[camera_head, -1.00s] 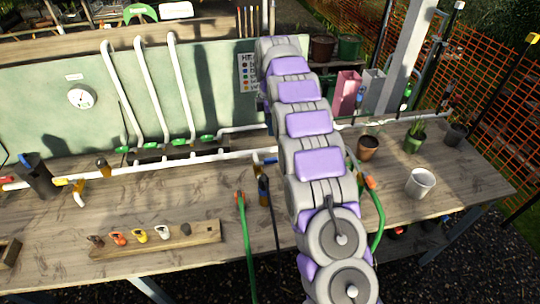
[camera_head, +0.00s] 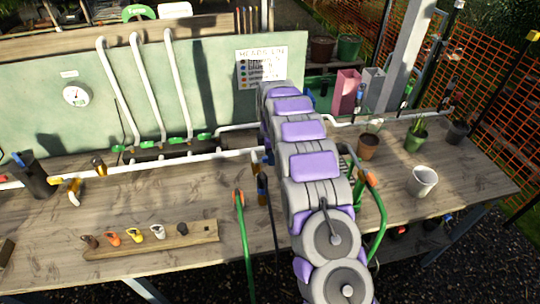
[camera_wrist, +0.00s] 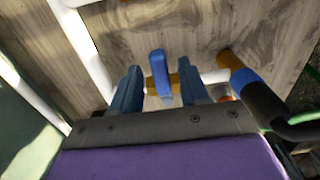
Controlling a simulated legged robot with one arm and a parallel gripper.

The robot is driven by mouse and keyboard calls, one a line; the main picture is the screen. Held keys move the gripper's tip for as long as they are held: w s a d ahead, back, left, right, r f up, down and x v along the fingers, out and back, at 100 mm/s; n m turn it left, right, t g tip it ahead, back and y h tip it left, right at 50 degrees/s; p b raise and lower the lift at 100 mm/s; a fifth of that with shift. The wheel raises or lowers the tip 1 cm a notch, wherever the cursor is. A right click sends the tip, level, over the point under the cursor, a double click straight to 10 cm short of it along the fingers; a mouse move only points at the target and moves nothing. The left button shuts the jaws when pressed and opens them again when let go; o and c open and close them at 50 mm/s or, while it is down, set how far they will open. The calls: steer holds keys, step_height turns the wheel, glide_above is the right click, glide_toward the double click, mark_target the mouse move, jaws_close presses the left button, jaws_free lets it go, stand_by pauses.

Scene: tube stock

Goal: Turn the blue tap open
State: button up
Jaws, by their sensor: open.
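The blue tap's lever handle (camera_wrist: 159,68) shows in the wrist view, with a brass-coloured body (camera_wrist: 188,77) beside it on the white pipe. My gripper (camera_wrist: 158,65) is open, with one dark blue finger on each side of the handle. Gaps show between the handle and both fingers, so I see no grip on it. In the head view my arm covers the gripper and most of the tap's surroundings.
A white pipe (camera_wrist: 85,50) runs close by in the wrist view, and a black and blue fitting (camera_wrist: 260,95) lies right of my gripper. In the head view a green hose (camera_head: 243,245) hangs over the bench (camera_head: 180,205). A white pot (camera_head: 422,182) stands right.

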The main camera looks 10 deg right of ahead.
steer(key=shift+d, duration=0.2)
steer(key=shift+a, duration=0.15)
jaws_close()
stand_by(0.4)
